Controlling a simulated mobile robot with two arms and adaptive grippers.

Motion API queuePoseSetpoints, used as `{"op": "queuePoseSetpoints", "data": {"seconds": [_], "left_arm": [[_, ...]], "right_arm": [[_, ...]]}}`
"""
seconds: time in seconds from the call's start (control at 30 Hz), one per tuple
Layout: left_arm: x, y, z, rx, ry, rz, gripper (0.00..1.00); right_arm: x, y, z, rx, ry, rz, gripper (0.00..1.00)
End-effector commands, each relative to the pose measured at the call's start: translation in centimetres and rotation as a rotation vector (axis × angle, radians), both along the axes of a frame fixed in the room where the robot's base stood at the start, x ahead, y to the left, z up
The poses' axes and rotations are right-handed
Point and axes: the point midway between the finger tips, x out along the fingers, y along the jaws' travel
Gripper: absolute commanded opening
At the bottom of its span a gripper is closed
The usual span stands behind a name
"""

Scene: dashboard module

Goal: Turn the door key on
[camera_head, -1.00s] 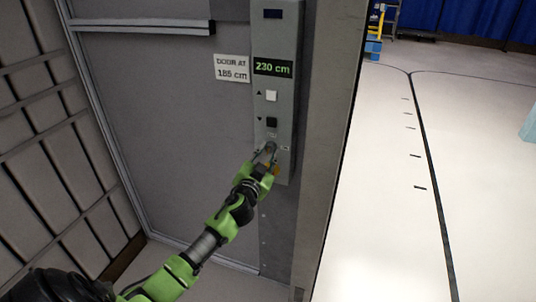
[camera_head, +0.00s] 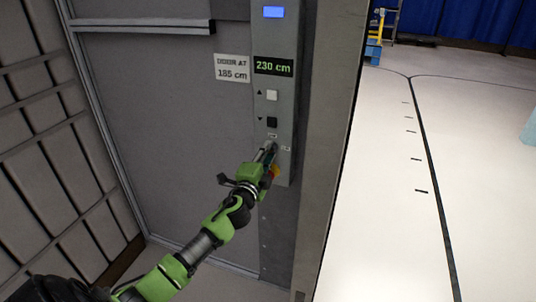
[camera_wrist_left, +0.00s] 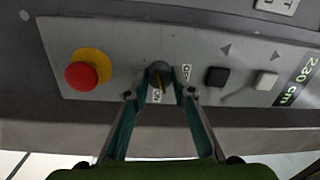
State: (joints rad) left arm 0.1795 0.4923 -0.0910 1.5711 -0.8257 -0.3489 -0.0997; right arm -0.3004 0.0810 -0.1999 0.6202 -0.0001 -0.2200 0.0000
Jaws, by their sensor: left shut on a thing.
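The door key (camera_wrist_left: 163,87) is a small brass-coloured piece in a dark round lock (camera_wrist_left: 158,68) on the grey control panel. Small labels sit beside and below the lock in the left wrist view; their text is hard to read. My left gripper (camera_wrist_left: 160,94) is shut on the key, with one finger on each side of it. In the head view my left gripper (camera_head: 267,152) reaches the panel's lower part and hides the key. My right gripper is not in view.
A red button (camera_wrist_left: 81,76) with a yellow collar is beside the lock. A black button (camera_wrist_left: 217,77) and a white button (camera_wrist_left: 266,80) are on its other side. A green readout (camera_head: 273,66) says 230 cm; a sign (camera_head: 232,68) says door at 185 cm. Open floor lies right.

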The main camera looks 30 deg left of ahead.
Motion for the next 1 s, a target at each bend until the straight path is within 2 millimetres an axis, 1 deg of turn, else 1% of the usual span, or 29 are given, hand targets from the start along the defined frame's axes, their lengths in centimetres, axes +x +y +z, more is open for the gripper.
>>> {"op": "queuePoseSetpoints", "data": {"seconds": [0.2, 0.5, 0.7, 1.0], "left_arm": [[0.0, -0.06, -0.04, 0.182, 0.044, -0.003, 0.02], [-0.01, -0.03, -0.06, 0.357, 0.086, -0.003, 0.02], [0.0, -0.08, -0.12, 0.414, 0.101, -0.004, 0.02], [-0.01, -0.07, -0.16, 0.438, 0.107, -0.004, 0.02]], "right_arm": [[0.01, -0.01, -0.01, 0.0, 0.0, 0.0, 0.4], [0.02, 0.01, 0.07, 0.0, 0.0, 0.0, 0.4], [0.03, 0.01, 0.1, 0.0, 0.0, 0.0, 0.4], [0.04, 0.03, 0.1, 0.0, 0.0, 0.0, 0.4]]}}
